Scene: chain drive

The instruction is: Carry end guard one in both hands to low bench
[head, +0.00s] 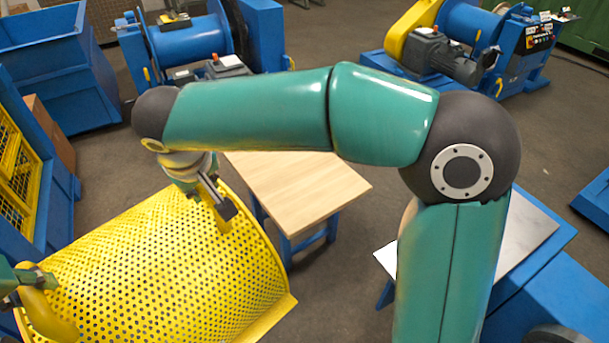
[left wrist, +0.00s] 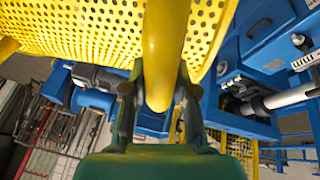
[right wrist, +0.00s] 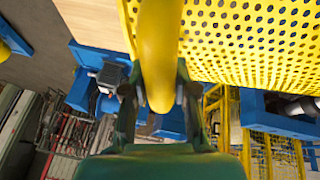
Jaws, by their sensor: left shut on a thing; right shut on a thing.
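End guard one (head: 170,265) is a large curved yellow perforated sheet at the lower left of the head view, held up off the floor. My left gripper (head: 40,283) is shut on a yellow handle at its left end; the left wrist view shows the handle (left wrist: 165,50) between the fingers. My right gripper (head: 222,205) is shut on another yellow handle at its far right side, which the right wrist view shows between the fingers (right wrist: 160,60). The low bench (head: 300,185), with a wooden top and blue legs, stands just beyond the guard, partly hidden by my right arm.
A blue bin (head: 60,65) stands at the back left. Blue winding machines (head: 190,45) are at the back. A blue frame with yellow mesh (head: 18,160) borders the left. Another bench with a grey top (head: 525,240) is at the right. The bench top in view is bare.

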